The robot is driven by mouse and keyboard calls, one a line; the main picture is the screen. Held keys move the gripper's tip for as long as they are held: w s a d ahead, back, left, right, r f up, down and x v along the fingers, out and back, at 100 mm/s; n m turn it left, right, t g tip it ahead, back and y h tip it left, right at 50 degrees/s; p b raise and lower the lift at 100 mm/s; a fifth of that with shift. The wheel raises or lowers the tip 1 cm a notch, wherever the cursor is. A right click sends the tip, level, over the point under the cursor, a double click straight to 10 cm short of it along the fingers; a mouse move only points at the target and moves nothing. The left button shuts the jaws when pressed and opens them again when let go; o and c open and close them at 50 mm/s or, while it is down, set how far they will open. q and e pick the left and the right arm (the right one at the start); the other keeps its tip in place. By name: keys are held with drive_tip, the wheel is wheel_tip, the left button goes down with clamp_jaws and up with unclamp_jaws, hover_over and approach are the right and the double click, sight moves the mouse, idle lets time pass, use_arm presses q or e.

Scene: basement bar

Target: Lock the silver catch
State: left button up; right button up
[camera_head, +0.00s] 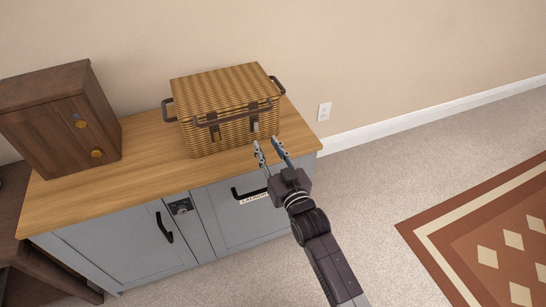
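A closed wicker basket (222,92) with brown handles sits on the wooden top of a grey cabinet. Two dark straps hang on its front, a left one (213,124) and a right one (255,127), each with a small fastening too small to make out. A small silver fitting (181,207) is on the cabinet front between the two doors. I cannot tell which part is the silver catch. My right gripper (266,147) is open and empty, its fingertips just in front of the basket's right strap, apparently apart from it. My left gripper is out of view.
The cabinet top (140,149) is bare left of the basket. A dark wooden box (45,125) with a blue and a gold knob stands at its left end. Dark handles (164,227) stick out from the doors. Carpet and a patterned rug (490,235) lie to the right.

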drive_tip(key=shift+v, duration=2.25)
